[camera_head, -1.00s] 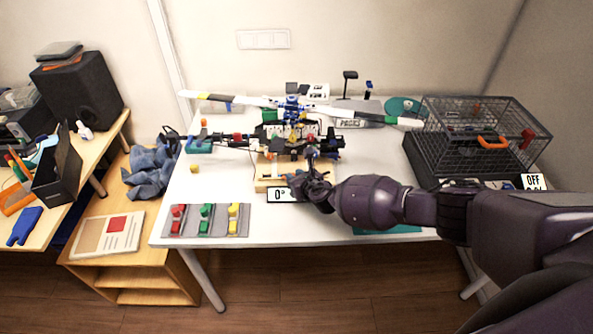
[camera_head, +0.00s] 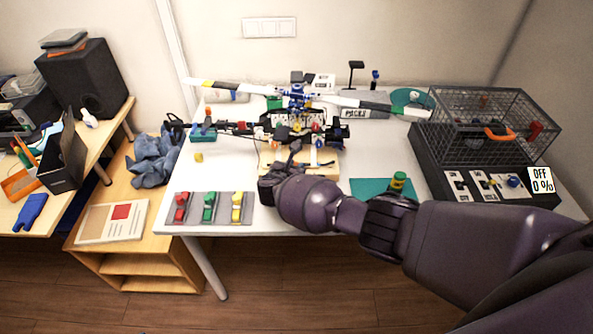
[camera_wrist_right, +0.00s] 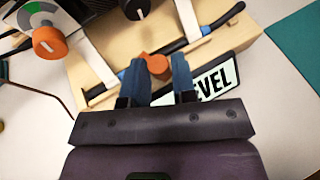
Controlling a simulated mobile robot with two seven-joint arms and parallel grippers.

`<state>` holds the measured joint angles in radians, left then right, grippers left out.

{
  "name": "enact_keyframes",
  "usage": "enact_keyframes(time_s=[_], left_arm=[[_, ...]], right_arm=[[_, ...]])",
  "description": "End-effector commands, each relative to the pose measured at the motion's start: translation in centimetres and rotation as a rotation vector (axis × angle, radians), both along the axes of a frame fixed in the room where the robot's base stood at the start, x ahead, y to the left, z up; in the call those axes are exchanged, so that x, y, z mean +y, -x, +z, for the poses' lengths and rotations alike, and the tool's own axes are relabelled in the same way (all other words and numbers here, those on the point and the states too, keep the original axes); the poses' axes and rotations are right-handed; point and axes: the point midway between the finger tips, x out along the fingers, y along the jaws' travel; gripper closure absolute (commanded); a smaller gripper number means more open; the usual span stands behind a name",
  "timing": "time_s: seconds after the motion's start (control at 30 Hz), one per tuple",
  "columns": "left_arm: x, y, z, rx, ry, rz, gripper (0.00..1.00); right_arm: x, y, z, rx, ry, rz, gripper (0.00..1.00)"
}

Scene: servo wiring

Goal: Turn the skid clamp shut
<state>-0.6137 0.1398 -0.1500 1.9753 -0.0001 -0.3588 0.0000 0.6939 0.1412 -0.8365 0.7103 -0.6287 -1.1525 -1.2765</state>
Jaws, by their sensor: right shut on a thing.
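The skid clamp shows in the right wrist view as an orange knob (camera_wrist_right: 155,63) on a wooden stand (camera_wrist_right: 215,50), beside a dark skid tube (camera_wrist_right: 197,35). My right gripper (camera_wrist_right: 157,78) is shut on this knob, its two blue fingertips on either side of it. In the head view my right gripper (camera_head: 290,166) is low over the front of the wooden stand (camera_head: 325,168), and the knob is hidden there. The model helicopter (camera_head: 298,122) stands on the stand behind it. My left gripper is not in view.
A sign ending in "EVEL" (camera_wrist_right: 222,75) lies right of the fingers. A second orange knob (camera_wrist_right: 48,40) sits by a dial. A grey mat (camera_head: 238,215) with coloured blocks, a teal mat (camera_head: 365,188) and a wire cage (camera_head: 480,125) surround the work area.

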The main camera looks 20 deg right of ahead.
Motion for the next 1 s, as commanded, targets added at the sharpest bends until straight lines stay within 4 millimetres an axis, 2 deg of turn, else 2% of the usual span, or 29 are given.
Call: enact_keyframes(time_s=[0.03,0.4,1.0], left_arm=[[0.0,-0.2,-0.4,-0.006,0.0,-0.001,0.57],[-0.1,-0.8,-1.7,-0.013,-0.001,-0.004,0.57],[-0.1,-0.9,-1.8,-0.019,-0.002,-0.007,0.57]], right_arm=[[0.5,-0.2,-0.2,-0.003,-0.005,-0.031,0.98],[0.6,-0.4,0.0,-0.004,-0.004,-0.213,0.98],[0.6,-0.6,0.3,-0.008,-0.004,-0.254,0.98]])
